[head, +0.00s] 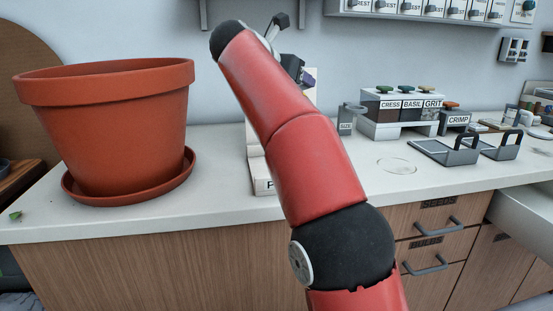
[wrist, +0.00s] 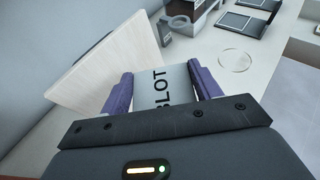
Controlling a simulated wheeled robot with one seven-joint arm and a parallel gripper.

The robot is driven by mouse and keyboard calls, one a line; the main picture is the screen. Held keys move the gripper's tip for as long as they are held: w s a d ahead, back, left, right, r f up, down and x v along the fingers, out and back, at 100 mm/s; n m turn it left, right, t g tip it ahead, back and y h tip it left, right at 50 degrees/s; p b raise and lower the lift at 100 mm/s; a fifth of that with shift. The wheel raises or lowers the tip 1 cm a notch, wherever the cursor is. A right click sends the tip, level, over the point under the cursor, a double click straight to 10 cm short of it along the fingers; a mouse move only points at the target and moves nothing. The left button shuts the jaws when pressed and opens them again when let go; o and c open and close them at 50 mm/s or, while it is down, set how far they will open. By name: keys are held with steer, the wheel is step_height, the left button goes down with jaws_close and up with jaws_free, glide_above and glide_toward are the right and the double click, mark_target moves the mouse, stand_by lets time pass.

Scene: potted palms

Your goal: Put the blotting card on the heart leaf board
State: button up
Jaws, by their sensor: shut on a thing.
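The blotting card (wrist: 152,96) is a pale grey piece with "BLOT" in dark letters. My gripper (wrist: 159,72) is shut on it, with a purple finger on either side. In the head view my arm hides most of my gripper and the card; only a bit of purple finger (head: 309,80) shows. No heart leaf mark is readable, so I cannot tell which thing is the heart leaf board. Two dark flat frames with upright handles, a nearer one (head: 428,147) and a farther one (head: 497,153), lie on the counter at right.
A pale wooden panel (wrist: 108,62) leans close to the left finger. A big terracotta pot (head: 115,115) stands left on the counter. A rack of labelled jars (head: 398,127) stands behind the frames. A clear round dish (head: 397,166) lies before them. A drawer (head: 525,215) is open at right.

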step_height(320, 180, down, 18)
steer(key=b, duration=0.8)
steer(key=shift+d+f+b, duration=0.1)
steer(key=shift+f+b, duration=0.05)
steer(key=shift+b, duration=0.15)
steer(key=shift+f, duration=0.1)
steer(key=o, duration=1)
steer(key=shift+o, duration=0.2)
steer(key=shift+s+r, duration=0.2)
steer(key=p+v, duration=0.1)
steer(key=v, duration=1)
steer(key=shift+s, duration=0.1)
steer(key=shift+s+a, duration=0.15)
steer(key=shift+a, duration=0.1)
